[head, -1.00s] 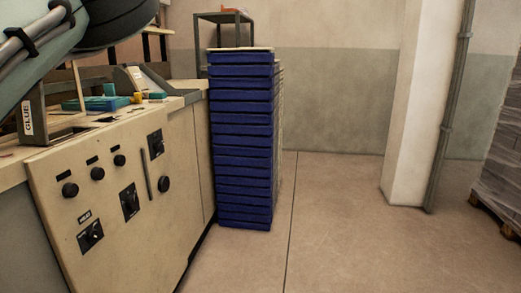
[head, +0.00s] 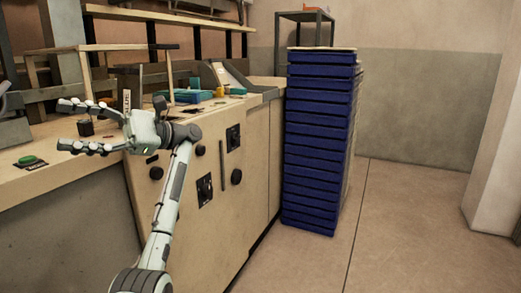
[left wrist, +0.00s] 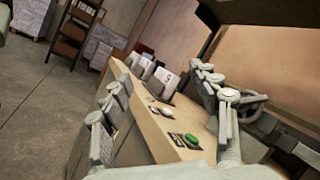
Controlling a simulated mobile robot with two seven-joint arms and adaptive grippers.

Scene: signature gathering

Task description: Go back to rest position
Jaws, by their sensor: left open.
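My left gripper (head: 75,125) is open and empty in the head view. Its fingers point left over the front edge of the machine bench (head: 60,182), and its arm rises from the bottom of the picture. In the left wrist view, the spread fingers of this gripper (left wrist: 160,88) stand on both sides of the bench edge, with nothing between them. My right gripper is not in view.
A tall stack of blue trays (head: 318,150) stands beside the bench. A green button (head: 27,160) sits on the bench, and it also shows in the left wrist view (left wrist: 191,139). Dark knobs (head: 236,177) line the front panel. The floor (head: 410,225) at right is clear.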

